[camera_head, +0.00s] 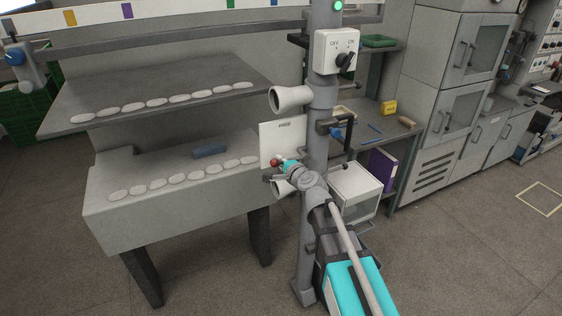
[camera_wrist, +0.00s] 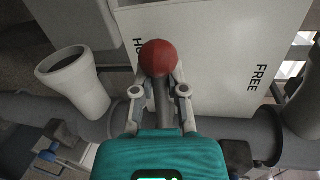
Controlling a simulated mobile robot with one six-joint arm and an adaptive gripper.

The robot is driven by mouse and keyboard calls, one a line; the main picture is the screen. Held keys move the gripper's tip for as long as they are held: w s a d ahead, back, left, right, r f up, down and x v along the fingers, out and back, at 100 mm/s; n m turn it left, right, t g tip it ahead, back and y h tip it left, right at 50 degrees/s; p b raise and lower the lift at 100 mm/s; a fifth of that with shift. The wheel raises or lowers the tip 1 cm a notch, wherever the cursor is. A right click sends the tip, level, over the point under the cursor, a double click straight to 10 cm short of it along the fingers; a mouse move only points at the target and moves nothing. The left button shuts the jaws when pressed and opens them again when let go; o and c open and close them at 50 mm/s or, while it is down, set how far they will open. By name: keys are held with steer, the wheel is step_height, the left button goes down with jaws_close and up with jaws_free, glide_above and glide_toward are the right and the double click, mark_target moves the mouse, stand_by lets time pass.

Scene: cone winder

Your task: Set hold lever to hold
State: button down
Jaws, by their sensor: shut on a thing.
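The hold lever's round red knob (camera_wrist: 158,57) fills the middle of the wrist view, on a grey stem (camera_wrist: 166,98). My gripper (camera_wrist: 161,80) is shut on the lever, one finger on each side just below the knob. Behind it is a white plate (camera_wrist: 215,62) marked HO… on the left, partly hidden, and FREE on the right. The knob lies near the HO… marking, apart from FREE. In the head view the small red knob (camera_head: 274,162) and my gripper (camera_head: 281,166) are at the lower edge of the white plate (camera_head: 284,138).
A grey post (camera_head: 319,110) carries the plate, white funnels (camera_head: 291,98) and an OFF/ON switch box (camera_head: 336,50). Left is a machine with two shelves (camera_head: 160,85) of white discs. A white box (camera_head: 353,190) stands right of the post. The floor at right is open.

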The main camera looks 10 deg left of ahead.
steer(key=shift+f+n+b, duration=0.3)
steer(key=shift+f+n, duration=0.2)
steer(key=shift+s, duration=0.1)
steer(key=c, duration=0.6)
jaws_free()
steer(key=shift+c, duration=0.2)
